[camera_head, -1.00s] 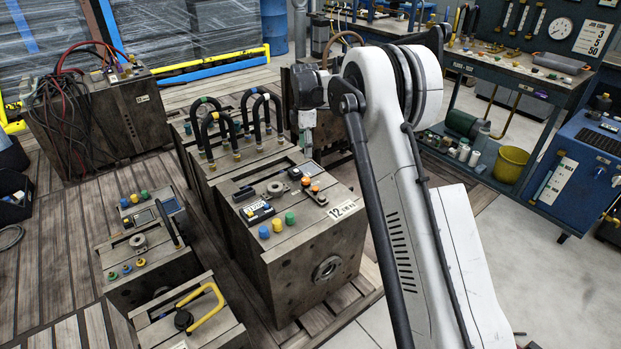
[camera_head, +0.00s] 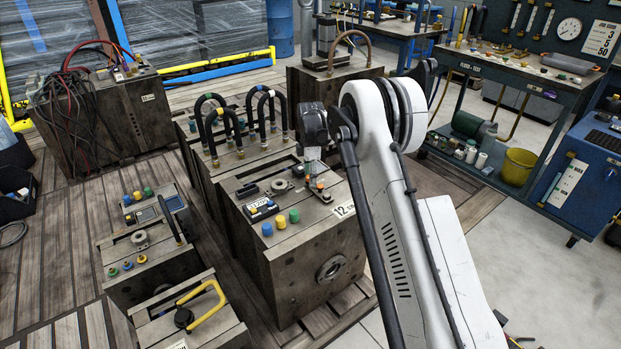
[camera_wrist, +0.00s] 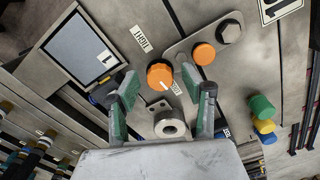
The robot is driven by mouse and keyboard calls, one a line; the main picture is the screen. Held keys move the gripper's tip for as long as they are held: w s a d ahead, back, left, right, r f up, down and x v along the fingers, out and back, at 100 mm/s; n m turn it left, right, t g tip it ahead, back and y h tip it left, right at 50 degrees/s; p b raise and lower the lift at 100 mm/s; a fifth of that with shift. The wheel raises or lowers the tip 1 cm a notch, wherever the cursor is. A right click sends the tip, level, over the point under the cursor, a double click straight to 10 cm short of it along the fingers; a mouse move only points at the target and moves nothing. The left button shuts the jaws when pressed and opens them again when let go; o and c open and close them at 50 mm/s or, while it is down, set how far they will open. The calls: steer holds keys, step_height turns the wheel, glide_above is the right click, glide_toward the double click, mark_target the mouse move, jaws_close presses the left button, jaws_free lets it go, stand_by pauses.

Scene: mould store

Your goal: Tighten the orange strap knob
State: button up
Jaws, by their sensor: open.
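The orange strap knob (camera_wrist: 160,76) is round, with a white pointer line, and sits at one end of a grey strap plate (camera_wrist: 182,48) on a mould top. In the wrist view my gripper (camera_wrist: 161,84) is open, one finger on each side of the knob, with gaps visible. I cannot tell its height over the knob. The pointer faces a small label (camera_wrist: 176,88) that is hard to read; another label (camera_wrist: 142,39) seems to read TIGHT. In the head view my gripper (camera_head: 312,166) is over mould 12 (camera_head: 310,262), partly hiding the orange parts.
On the strap are another orange cap (camera_wrist: 203,53) and a dark bolt (camera_wrist: 229,31). A metal ring (camera_wrist: 170,124) lies close to the fingers. Coloured buttons (camera_wrist: 262,108) and a framed screen (camera_wrist: 84,47) flank them. Hoses (camera_head: 268,112) rise behind in the head view.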

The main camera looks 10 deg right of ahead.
steer(key=shift+f, duration=0.15)
steer(key=shift+c, duration=0.3)
jaws_close()
